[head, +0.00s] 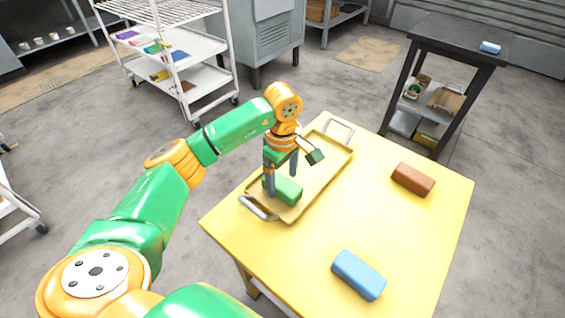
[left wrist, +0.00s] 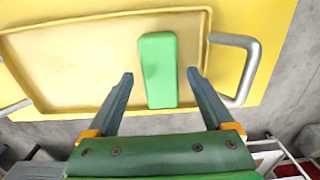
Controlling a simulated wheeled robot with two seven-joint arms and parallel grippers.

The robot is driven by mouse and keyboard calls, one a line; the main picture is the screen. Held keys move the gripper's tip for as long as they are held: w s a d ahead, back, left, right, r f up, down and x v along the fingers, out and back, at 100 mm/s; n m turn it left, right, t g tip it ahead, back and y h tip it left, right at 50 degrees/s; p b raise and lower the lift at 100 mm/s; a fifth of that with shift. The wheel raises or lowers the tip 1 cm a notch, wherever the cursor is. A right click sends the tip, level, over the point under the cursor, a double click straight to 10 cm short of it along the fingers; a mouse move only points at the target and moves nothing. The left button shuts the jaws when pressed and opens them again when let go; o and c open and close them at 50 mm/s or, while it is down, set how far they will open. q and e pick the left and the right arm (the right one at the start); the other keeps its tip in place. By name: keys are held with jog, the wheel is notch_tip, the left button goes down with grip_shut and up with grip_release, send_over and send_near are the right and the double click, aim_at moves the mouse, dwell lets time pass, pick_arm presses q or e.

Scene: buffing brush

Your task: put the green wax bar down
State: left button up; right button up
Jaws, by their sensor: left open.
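The green wax bar (head: 288,190) lies in the yellow tray (head: 322,172) on the yellow table, towards the tray's near-left end. In the left wrist view, the green bar (left wrist: 158,69) lies flat on the tray floor (left wrist: 85,62). My left gripper (head: 280,180) is open, with one finger on each side of the bar. In the left wrist view, gaps show between the bar and both fingers of my left gripper (left wrist: 162,76). My right gripper is not in view.
A brown bar (head: 412,180) and a blue bar (head: 358,274) lie on the yellow table (head: 310,255). The tray has metal handles (head: 258,207) at its ends. A dark stand (head: 455,42) with a light blue block is at the back right. A white rack (head: 165,45) stands at the back left.

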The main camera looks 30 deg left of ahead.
aim_at(283, 182)
pick_arm(q)
notch_tip(283, 182, up, 10)
jog(key=p, duration=0.1)
dwell(0.4)
